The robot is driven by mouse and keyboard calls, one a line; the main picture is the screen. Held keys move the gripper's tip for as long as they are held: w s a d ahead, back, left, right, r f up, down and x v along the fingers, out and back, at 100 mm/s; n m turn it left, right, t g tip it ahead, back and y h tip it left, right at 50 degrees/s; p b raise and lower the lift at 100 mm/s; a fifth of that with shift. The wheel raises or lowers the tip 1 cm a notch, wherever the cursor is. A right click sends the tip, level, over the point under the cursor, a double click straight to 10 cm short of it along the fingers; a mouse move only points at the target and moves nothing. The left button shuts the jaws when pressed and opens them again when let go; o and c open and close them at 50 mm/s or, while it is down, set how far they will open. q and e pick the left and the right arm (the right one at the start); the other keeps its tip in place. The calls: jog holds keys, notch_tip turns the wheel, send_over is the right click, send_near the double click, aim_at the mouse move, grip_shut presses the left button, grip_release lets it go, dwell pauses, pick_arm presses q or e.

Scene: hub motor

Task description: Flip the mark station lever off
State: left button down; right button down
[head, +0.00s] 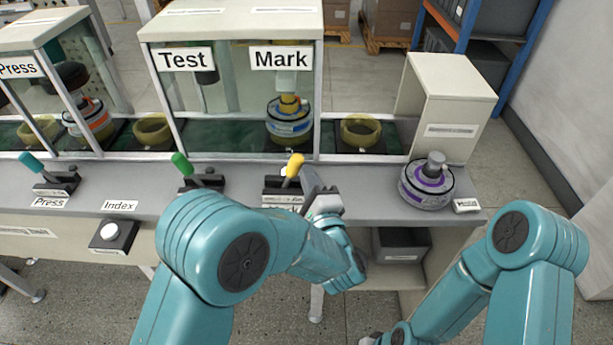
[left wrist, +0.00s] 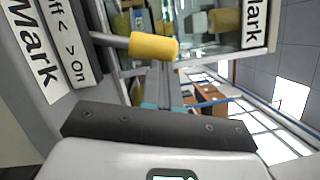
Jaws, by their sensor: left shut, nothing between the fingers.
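The mark station lever has a yellow handle (head: 294,166) and stands on a dark base on the grey ledge, below the Mark sign (head: 281,58). It leans slightly right in the head view, unlike the green levers. My left gripper (head: 318,190) is shut and empty, just right of the handle; whether it touches cannot be told. In the left wrist view the yellow handle (left wrist: 154,46) shows close up beyond the dark gripper bar, beside an off/on label (left wrist: 68,42).
A purple-banded hub motor (head: 427,182) sits right of my gripper. Glass-fronted stations rise behind.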

aim_at(292, 162)
pick_arm(q)
jog(key=shift+a, duration=0.15)
jog(key=shift+d+r, duration=0.1)
jog(key=shift+d, duration=0.1)
jog(key=shift+a+r+n, duration=0.15)
jog(key=shift+a+n, duration=0.05)
jog(key=shift+n, duration=0.2)
jog(key=shift+a+r+g+p, duration=0.1)
jog(key=shift+a+g+p, duration=0.1)
jog(key=shift+g+p, duration=0.15)
jog(key=shift+a+r+n+g+p, duration=0.15)
jog(key=shift+a+r+n+p, duration=0.3)
jog(key=shift+n, duration=0.35)
jog(key=shift+a+r+n+g+p, duration=0.15)
jog(key=shift+a+n+p, duration=0.1)
jog(key=shift+a+n, duration=0.45)
jog(key=shift+a+r+n+g+h+p, duration=0.1)
jog(key=shift+a+n+g+h+p, duration=0.3)
jog(key=shift+a+n, duration=1.25)
